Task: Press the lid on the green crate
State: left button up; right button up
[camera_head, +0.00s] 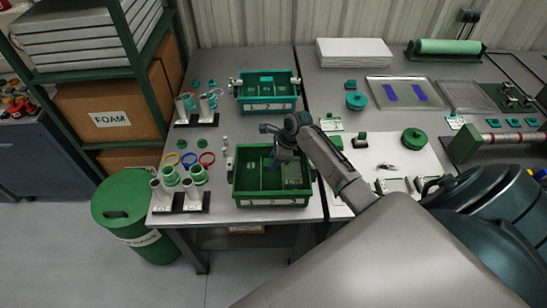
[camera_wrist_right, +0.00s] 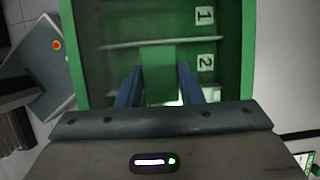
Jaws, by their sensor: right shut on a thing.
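The green crate (camera_head: 236,190) stands open near the front of the left table, with dividers and white number labels on its front wall. In the right wrist view the crate (camera_wrist_right: 90,50) shows two compartments labelled 1 and 2. My right gripper (camera_head: 281,158) is over the crate's upper middle. In the right wrist view its blue fingers (camera_wrist_right: 159,88) are shut on a flat green piece (camera_wrist_right: 158,65); I cannot tell whether this is part of the lid. No separate lid shows clearly. My left gripper is not in view.
A second, teal-green crate (camera_head: 240,104) stands behind. Left of the crates are upright cylinders (camera_head: 190,196) and coloured rings (camera_head: 189,160). A green drum (camera_head: 125,215) stands on the floor at left. A white sheet with green parts (camera_head: 414,139) lies on the right table.

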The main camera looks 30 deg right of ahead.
jog(key=o, duration=1.7)
jog(key=shift+c, duration=0.2)
jog(key=shift+r, duration=0.1)
notch_tip(320, 180, up, 3)
jog(key=p, duration=0.3)
jog(key=shift+p, duration=0.35)
jog(key=shift+r+p, duration=1.2)
jog(key=shift+r, duration=1.2)
